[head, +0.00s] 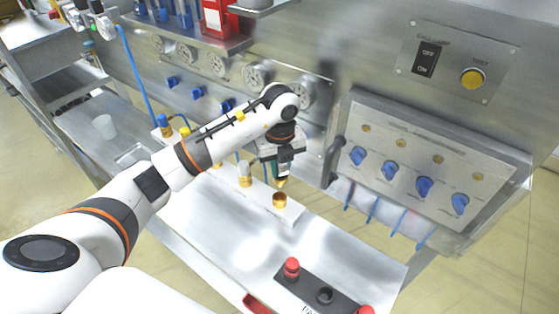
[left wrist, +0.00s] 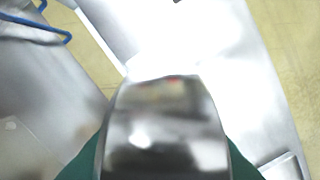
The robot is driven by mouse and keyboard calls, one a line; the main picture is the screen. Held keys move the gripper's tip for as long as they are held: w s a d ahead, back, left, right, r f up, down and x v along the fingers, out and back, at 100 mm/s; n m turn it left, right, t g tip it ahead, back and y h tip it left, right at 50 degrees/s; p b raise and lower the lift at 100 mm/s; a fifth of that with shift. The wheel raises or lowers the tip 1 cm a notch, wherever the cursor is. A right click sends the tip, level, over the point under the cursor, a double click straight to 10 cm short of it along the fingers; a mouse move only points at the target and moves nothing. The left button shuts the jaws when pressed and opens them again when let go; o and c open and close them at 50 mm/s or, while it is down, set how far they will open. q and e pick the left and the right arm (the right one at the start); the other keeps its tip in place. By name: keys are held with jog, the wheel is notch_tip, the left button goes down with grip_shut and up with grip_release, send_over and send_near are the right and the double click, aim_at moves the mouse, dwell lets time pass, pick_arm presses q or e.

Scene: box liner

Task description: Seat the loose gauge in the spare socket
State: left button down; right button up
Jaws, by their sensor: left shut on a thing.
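My left gripper (head: 283,163) points down over the bench, shut on the loose gauge. In the left wrist view the gauge (left wrist: 165,130) is a large blurred metallic body between green finger parts, and its dial is not readable. In the head view the gauge is mostly hidden by the gripper; a small brass tip (head: 281,183) shows below the fingers. Just under it, a brass socket (head: 279,200) stands at the near end of a pale block (head: 292,214). I cannot tell whether tip and socket touch. My right gripper is not in view.
Several round gauges (head: 216,64) line the back panel. Another brass fitting (head: 245,181) stands farther along the block. A panel with blue knobs (head: 424,187) is to the right, beside a dark handle (head: 333,160). A black strip (head: 325,296) with red buttons lies in front.

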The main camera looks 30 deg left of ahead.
aim_at(280, 187)
pick_arm(q)
jog(key=shift+w+a+n, duration=0.15)
jog(key=shift+w+n, duration=0.1)
jog(key=shift+n, duration=0.85)
jog(key=shift+a+f+n, duration=0.1)
jog(key=shift+n, duration=0.2)
notch_tip(280, 187, down, 5)
jog(key=b, duration=0.3)
jog(key=shift+r, duration=0.2)
jog(key=shift+f+b, duration=0.95)
jog(key=shift+f, duration=0.15)
jog(key=shift+f+b, duration=0.6)
jog(key=shift+f, duration=0.35)
